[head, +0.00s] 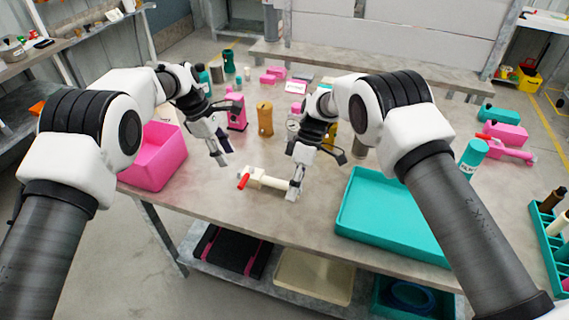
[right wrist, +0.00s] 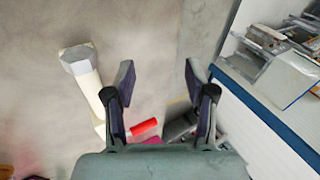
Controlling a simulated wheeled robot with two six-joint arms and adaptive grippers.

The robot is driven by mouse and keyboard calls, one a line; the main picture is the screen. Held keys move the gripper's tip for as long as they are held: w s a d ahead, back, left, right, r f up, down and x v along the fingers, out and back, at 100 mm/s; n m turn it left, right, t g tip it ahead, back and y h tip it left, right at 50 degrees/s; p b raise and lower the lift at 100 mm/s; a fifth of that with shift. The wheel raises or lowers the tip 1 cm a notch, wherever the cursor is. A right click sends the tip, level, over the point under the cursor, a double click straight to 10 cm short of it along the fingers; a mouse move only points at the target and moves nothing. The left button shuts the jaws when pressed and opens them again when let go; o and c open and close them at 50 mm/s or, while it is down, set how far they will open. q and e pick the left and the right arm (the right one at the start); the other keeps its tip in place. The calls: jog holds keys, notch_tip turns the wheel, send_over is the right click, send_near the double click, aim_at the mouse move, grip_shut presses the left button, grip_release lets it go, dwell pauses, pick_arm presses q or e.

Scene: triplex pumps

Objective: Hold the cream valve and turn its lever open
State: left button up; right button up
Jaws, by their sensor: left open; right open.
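The cream valve (head: 270,181) lies on the table near its front edge, with its red lever (head: 243,181) at its left end. In the right wrist view the cream pipe (right wrist: 88,88) with a grey hex end lies left of the fingers, and the red lever (right wrist: 143,127) shows low between them. My left gripper (head: 228,135) is open and empty, above and behind the valve to the left. My right gripper (head: 317,175) is open at the valve's right end; one finger overlaps that end in the head view. I cannot tell whether it touches.
A pink bin (head: 158,160) stands left of the valve and a teal tray (head: 395,245) lies to the right. A tan bottle-shaped part (head: 265,118) and a pink part (head: 236,112) stand behind. The table between bin and tray is mostly clear.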

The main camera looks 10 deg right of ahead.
aim_at(285, 183)
jog(key=w+t+h, duration=0.1)
jog(key=w, duration=0.1)
jog(key=w+a+t+h, duration=0.1)
jog(key=w+t, duration=0.1)
jog(key=w, duration=0.1)
jog(key=w+r+t+h, duration=0.1)
jog(key=w+h, duration=0.1)
jog(key=shift+w+a+m+t, duration=0.15)
jog(key=shift+a+m+t, duration=0.15)
jog(key=shift+m, duration=0.1)
jog(key=shift+w+d+f, duration=0.1)
jog(key=shift+w+f, duration=0.05)
jog(key=shift+f, duration=0.05)
notch_tip(285, 183, down, 7)
jog(key=shift+f, duration=0.1)
grip_shut()
